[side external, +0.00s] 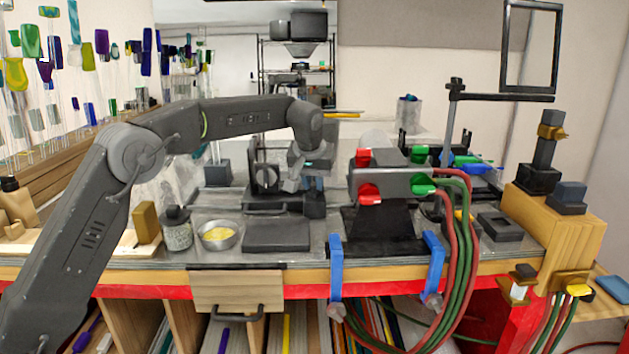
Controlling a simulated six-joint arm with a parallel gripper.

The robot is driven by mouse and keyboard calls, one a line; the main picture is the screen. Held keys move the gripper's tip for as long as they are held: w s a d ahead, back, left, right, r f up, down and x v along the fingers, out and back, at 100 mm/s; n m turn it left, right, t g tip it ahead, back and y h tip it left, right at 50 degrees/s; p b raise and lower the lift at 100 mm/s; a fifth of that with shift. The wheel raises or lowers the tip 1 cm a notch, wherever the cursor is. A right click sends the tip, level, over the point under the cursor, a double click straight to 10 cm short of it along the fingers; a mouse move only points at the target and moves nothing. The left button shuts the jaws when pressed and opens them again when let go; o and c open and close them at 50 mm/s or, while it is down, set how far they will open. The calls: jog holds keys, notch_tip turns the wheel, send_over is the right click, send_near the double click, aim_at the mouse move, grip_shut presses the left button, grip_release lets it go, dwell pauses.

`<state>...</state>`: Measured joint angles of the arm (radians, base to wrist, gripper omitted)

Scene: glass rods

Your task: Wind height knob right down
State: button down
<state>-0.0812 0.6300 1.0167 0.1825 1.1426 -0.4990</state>
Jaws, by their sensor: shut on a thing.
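My gripper (312,183) points down over the middle of the bench. It is shut on a small dark piece, which seems to be the height knob (314,207), though the fingers and the small size hide its shape. The knob is at the right side of a dark stand (264,180) with a round grey disc on its upright. The knob's turn and height cannot be read from this view.
A grey burner (392,184) with red and green knobs stands close to the right, its hoses (466,240) hanging over the front edge. A dark flat plate (276,236), a bowl with yellow contents (219,235) and a jar (177,230) sit in front and left.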

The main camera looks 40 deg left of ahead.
jog(key=c, duration=1.9)
grip_release()
jog(key=shift+f+m+h, duration=0.1)
jog(key=shift+m+h, duration=0.2)
jog(key=shift+m, duration=0.7)
jog(key=shift+o, duration=0.2)
jog(key=o, duration=0.7)
jog(key=shift+o, duration=0.2)
jog(key=v, duration=1.4)
jog(key=shift+s, duration=0.1)
